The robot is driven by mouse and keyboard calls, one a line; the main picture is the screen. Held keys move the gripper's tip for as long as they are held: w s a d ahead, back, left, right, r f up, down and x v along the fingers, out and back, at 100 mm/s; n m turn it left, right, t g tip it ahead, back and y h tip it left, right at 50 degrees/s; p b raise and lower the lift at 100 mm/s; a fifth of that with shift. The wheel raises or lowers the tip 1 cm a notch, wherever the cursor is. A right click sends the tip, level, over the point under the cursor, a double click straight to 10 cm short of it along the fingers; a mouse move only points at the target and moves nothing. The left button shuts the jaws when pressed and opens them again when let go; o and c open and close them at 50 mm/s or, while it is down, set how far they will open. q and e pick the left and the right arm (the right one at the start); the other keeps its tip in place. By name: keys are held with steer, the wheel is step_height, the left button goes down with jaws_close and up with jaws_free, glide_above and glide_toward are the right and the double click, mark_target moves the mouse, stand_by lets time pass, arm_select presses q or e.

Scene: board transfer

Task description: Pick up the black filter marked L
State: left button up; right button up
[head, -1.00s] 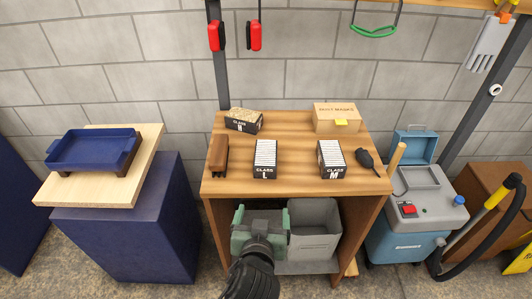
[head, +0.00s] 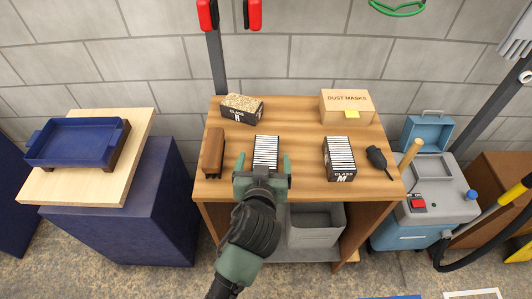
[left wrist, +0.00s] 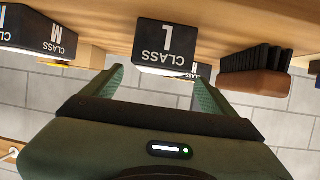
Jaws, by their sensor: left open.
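The black filter marked L (head: 266,150) stands on the wooden bench with its white pleats facing up. In the head view my left gripper (head: 263,162) hides its front face. My left gripper is open and empty, with its green fingers to the left and right of the filter's near end. In the left wrist view the filter (left wrist: 167,40) shows its "CLASS L" face upside down, just ahead of and between the fingertips (left wrist: 160,75). I cannot tell whether the fingers touch it. My right gripper is not in view.
The filter marked M (head: 339,160) stands to the right, with a black blower (head: 379,159) beside it. A brown brush (head: 213,152) lies close on the left. A grey bin (head: 316,226) sits below the bench top.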

mark_target(266, 153)
arm_select(q)
steer(key=p+x, duration=0.1)
steer(key=x, duration=0.4)
steer(key=shift+w+d+f, duration=0.1)
steer(key=shift+f, duration=0.15)
steer(key=c, duration=1.6)
steer(key=shift+o, duration=0.2)
steer(key=shift+r, duration=0.1)
